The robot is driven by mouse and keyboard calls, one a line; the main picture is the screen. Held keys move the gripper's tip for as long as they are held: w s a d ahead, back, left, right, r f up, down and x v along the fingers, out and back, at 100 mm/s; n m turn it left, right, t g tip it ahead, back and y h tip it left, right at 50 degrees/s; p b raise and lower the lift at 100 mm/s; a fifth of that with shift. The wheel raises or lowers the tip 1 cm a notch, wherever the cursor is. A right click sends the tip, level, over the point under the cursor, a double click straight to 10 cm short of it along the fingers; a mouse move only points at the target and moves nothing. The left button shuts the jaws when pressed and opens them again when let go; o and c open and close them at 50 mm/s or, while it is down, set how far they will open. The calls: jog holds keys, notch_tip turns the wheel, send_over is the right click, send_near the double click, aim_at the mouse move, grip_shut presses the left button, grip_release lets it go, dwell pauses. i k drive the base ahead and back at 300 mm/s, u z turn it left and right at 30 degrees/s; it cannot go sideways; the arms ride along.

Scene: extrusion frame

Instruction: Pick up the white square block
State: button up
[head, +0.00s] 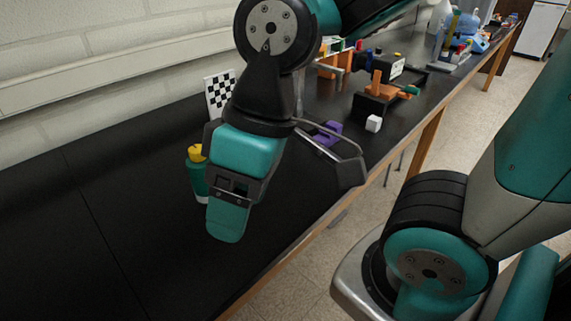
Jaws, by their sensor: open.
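The white square block (374,123) is small and sits on the black bench, right of centre in the head view, near the bench's front edge. It is just in front of a black and orange part (375,100). My gripper (288,198) is open over the nearer part of the bench, to the left of the block and closer to the camera. It is apart from the block, and no object shows held in it.
A green cylinder with a yellow top (197,172) stands just left of my gripper, partly hidden by it. A purple part (327,131) lies behind the gripper. A checkered board (220,92) stands at the wall. The bench (60,240) is clear at left.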

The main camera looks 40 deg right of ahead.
aim_at(374, 123)
jog(key=z, duration=3.05)
jog(key=i, duration=1.95)
jog(key=u, duration=3.2)
